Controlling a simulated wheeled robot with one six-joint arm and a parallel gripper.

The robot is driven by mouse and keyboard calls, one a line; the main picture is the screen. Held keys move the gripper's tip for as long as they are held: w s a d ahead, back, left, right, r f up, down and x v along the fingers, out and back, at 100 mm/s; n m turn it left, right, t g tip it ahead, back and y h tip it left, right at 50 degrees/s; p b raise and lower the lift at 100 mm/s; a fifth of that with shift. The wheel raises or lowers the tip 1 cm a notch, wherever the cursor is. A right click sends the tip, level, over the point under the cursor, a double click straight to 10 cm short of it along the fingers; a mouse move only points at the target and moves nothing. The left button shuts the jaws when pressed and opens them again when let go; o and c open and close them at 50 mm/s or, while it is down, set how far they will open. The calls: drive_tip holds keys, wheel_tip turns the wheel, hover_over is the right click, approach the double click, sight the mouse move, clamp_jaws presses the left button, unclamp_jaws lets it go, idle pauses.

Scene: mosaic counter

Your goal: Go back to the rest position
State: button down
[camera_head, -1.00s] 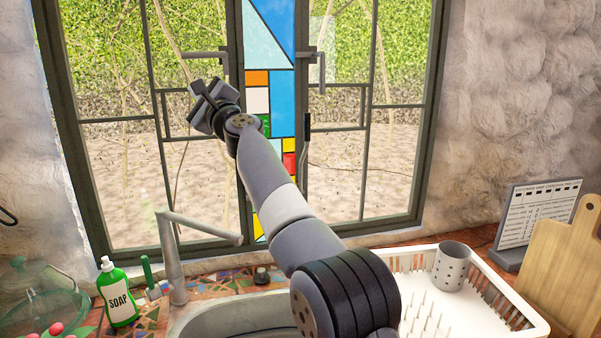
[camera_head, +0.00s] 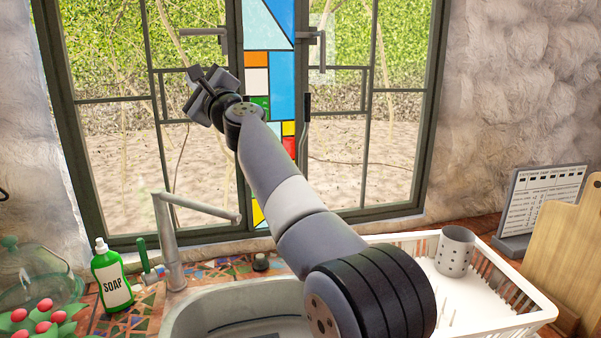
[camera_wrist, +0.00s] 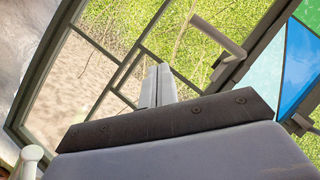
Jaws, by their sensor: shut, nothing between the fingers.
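My gripper (camera_head: 200,88) is raised in front of the window at the end of my outstretched arm, well above the sink. In the wrist view its two fingers (camera_wrist: 158,86) lie close together, shut with nothing between them. Behind the fingers in that view are the window panes and a grey window handle (camera_wrist: 217,36). My arm reaches from the lower right up to the left and hides part of the stained glass strip and the dish rack.
A green soap bottle (camera_head: 112,278), a faucet (camera_head: 170,240) and a sink (camera_head: 185,316) are below. A white dish rack (camera_head: 535,310) holds a metal cup (camera_head: 455,251). A cutting board (camera_head: 570,260) and a sign (camera_head: 541,200) stand right.

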drive_tip(key=s+f+b, duration=0.3)
drive_tip(key=w+a+r+p, duration=0.2)
drive_tip(key=w+r+p, duration=0.8)
drive_tip(key=p, duration=0.6)
drive_tip(key=d+f+n+g+b, duration=0.1)
drive_tip(key=d+f+n+g, duration=0.1)
drive_tip(key=d, duration=0.6)
drive_tip(key=shift+w+f+n+g, duration=0.4)
drive_tip(key=shift+f+n, duration=0.45)
drive_tip(key=shift+n, duration=0.35)
